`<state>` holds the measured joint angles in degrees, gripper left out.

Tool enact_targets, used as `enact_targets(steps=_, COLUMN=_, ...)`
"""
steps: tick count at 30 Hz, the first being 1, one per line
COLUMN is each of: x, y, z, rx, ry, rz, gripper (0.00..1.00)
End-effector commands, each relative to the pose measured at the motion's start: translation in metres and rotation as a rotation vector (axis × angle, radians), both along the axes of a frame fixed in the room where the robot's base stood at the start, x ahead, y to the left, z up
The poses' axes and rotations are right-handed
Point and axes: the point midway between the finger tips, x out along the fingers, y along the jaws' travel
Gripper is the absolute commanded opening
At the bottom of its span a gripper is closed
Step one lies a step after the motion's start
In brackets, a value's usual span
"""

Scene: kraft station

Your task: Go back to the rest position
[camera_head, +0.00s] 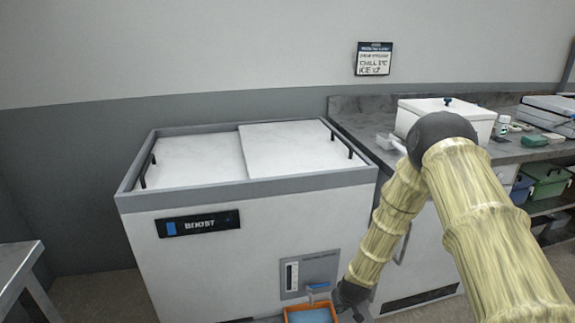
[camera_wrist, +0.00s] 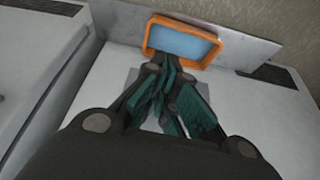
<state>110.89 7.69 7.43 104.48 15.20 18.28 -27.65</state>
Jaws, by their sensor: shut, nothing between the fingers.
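My gripper (camera_wrist: 165,75) shows in the wrist view with its dark green fingers drawn together and nothing held between them. Its tips point toward an orange-rimmed, blue-centred rectangular thing (camera_wrist: 148,36); I cannot tell whether they touch it. In the head view my arm reaches down in front of the white chest freezer (camera_head: 250,250). The dark end of the arm is at the bottom edge, just right of the orange rim (camera_head: 287,314). The fingertips are not clear there.
The freezer's white lids (camera_head: 290,150) are closed, with dark handles at both ends. A grey counter (camera_head: 375,125) at the right carries a white lidded box (camera_head: 480,118). A metal table (camera_head: 20,255) stands at the left edge. Floor shows between table and freezer.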

Motion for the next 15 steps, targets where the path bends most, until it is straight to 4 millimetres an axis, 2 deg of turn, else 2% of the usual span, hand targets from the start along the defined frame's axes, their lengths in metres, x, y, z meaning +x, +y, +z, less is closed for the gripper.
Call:
enact_targets(steps=1, x=-0.025, y=0.0, z=0.0, rx=-0.004, ry=0.027, rz=-0.002, gripper=0.0)
enact_targets(steps=8, x=-0.155, y=-0.006, z=-0.008, rx=-0.016, ry=0.15, rz=-0.03, gripper=0.0)
enact_targets(steps=11, x=-0.213, y=-0.01, z=-0.002, rx=-0.02, ry=0.203, rz=-0.046, gripper=0.0)
enact_targets(steps=15, x=-0.292, y=-0.014, z=0.014, rx=-0.019, ry=0.276, rz=-0.068, gripper=0.0)
